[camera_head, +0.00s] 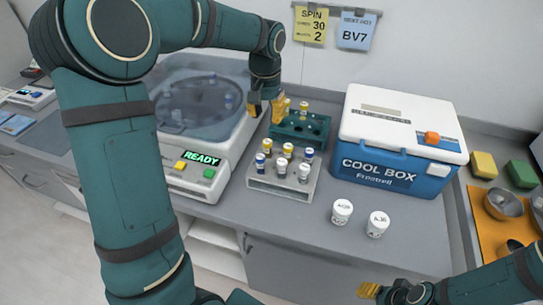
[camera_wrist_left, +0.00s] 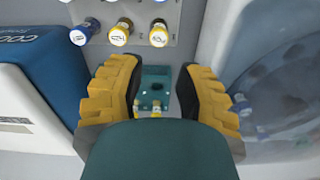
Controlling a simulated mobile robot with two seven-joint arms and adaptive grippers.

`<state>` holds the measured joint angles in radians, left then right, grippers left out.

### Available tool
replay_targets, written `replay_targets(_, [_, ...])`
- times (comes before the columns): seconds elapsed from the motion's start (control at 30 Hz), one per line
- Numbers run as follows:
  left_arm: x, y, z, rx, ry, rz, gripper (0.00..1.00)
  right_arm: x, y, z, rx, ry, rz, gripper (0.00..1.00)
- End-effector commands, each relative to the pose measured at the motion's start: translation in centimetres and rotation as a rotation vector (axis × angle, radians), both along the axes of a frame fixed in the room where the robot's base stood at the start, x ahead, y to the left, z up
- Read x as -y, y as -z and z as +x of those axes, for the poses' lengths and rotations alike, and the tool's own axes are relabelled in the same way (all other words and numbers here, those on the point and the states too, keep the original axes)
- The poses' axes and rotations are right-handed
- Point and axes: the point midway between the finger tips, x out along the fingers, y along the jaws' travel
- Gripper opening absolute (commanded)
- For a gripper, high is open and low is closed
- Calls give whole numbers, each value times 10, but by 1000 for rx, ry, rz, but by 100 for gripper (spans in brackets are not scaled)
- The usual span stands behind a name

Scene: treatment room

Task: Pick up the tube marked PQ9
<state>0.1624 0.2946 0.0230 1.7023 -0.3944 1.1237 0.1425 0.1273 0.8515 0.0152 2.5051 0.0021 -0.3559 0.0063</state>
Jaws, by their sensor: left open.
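Several small capped tubes stand in the pale rack (camera_head: 262,184), among them a yellow-capped tube (camera_head: 288,150) and a blue-capped tube (camera_head: 260,161). The teal rack (camera_head: 322,147) behind holds yellow-capped tubes (camera_head: 303,108). I cannot read PQ9 on any tube. My left gripper (camera_head: 267,106) is open, fingers down, over the left part of the teal rack. In the left wrist view the left gripper (camera_wrist_left: 158,72) has the teal rack (camera_wrist_left: 153,76) between its fingers, with tubes partly hidden below. My right gripper (camera_head: 369,290) is low at the front; its jaws are unclear.
The centrifuge (camera_head: 190,148), showing READY, stands left of the racks. The cool box (camera_head: 388,165) stands right. Two white lidded cups (camera_head: 342,211) (camera_head: 377,223) stand in front of it. An orange mat (camera_head: 484,216) with bowls lies far right. Counter between pale rack and cups is clear.

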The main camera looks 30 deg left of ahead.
Motion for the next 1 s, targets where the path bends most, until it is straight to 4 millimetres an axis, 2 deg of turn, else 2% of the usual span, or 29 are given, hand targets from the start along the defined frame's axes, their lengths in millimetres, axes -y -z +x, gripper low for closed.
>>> replay_targets(0.33, [0,63,0,-4,-1,-1,34,-1,12,-4,-9,-7,2,47])
replay_targets(0.67, [0,85,0,-3,1,0,34,-1,16,-5,-12,-10,3,47])
replay_targets(1.0, [1,128,5,-3,0,0,34,-1,27,-4,-9,-10,3,47])
